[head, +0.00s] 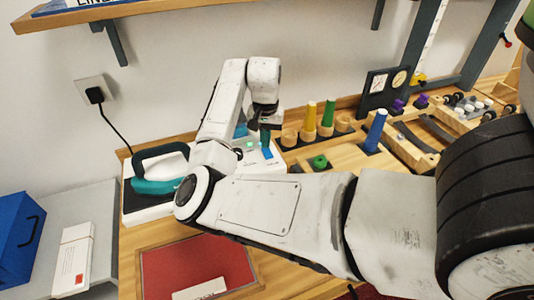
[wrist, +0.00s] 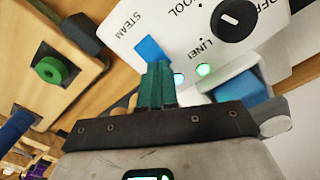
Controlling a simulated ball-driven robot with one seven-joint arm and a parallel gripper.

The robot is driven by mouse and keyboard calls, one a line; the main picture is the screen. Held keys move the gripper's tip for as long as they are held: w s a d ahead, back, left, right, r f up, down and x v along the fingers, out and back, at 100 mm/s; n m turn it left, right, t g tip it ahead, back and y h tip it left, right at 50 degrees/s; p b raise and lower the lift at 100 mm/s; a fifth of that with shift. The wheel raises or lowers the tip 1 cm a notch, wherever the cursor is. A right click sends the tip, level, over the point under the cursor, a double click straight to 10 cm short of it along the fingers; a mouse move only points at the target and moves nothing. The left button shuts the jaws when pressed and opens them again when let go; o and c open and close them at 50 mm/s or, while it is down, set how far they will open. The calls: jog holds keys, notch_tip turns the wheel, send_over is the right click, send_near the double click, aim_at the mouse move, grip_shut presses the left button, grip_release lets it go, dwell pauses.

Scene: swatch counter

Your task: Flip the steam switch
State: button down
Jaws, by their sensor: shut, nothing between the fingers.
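The steam switch, a blue rocker (wrist: 150,50), sits beside the word STEAM on a white control panel (wrist: 180,30). In the head view the switch (head: 267,153) shows on the panel to the right of the iron (head: 160,180). My gripper (wrist: 157,72) is shut and empty, its green fingertips right at the lower edge of the switch in the wrist view. I cannot tell whether they touch it. In the head view my gripper (head: 264,130) is over the panel, its tips partly lost against it.
A black dial (wrist: 235,18) and two lit green lamps (wrist: 203,69) are on the panel. Yellow, green and blue pegs (head: 376,130) stand to the right. A red mat (head: 195,262) lies in front, left of my arm. A shelf (head: 120,18) hangs above.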

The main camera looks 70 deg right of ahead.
jog(key=shift+f, duration=0.65)
jog(key=shift+r, duration=0.15)
notch_tip(320, 180, up, 7)
jog(key=p, duration=0.7)
dwell(0.3)
dwell(0.6)
